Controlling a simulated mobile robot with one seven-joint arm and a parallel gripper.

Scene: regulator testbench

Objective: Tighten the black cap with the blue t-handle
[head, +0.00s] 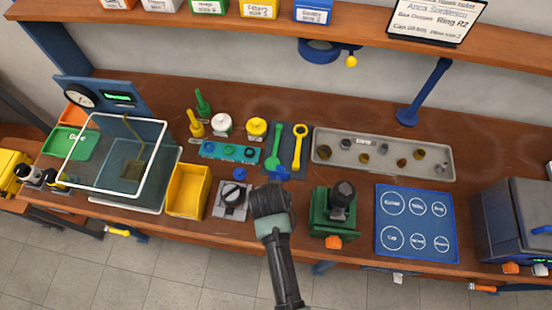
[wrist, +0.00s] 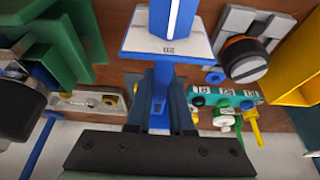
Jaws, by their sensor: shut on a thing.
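My gripper (wrist: 162,98) is shut on the blue t-handle (wrist: 172,18), which points away from the wrist camera and has a pale labelled plate (wrist: 150,42) around it. In the head view the cap (head: 233,193) is just left of my wrist.
A green vise (head: 322,218) with a black cylinder stands right of my wrist. A yellow bin (head: 188,190) is left of the grey block. A teal strip (head: 218,150), a dark mat with green and yellow wrenches, and a grey tray (head: 435,160) lie behind. A blue board (head: 417,222) lies right.

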